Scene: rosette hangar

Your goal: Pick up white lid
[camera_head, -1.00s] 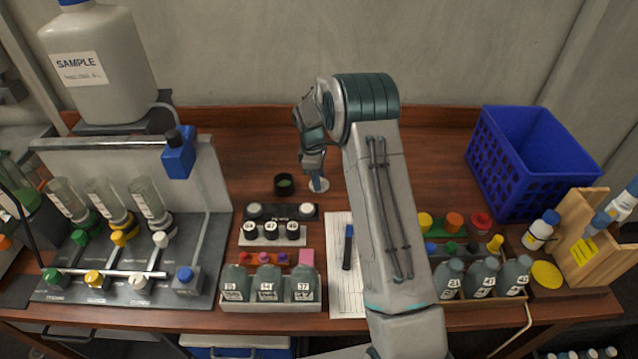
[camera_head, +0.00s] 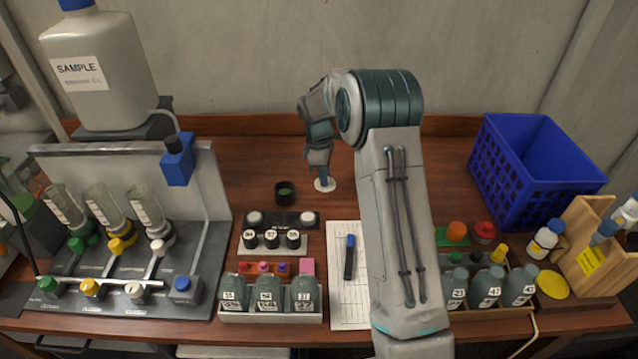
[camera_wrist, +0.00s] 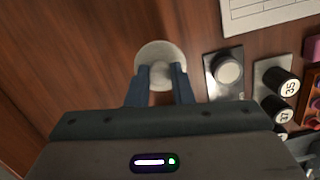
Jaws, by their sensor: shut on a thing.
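The white lid (camera_head: 325,184) is a small round disc with a raised knob in its middle. In the wrist view the lid (camera_wrist: 160,52) lies between and beyond my fingertips. My gripper (camera_wrist: 160,78) is shut on the lid's knob, a finger on each side. In the head view my gripper (camera_head: 323,178) points down at the lid, behind the paper sheet. I cannot tell whether the lid touches the table or is slightly above it.
A small black open jar (camera_head: 285,193) stands just left of the lid. A black holder with two white caps (camera_head: 283,221) is in front of it. A blue crate (camera_head: 530,170) stands at the right. The table behind the lid is clear.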

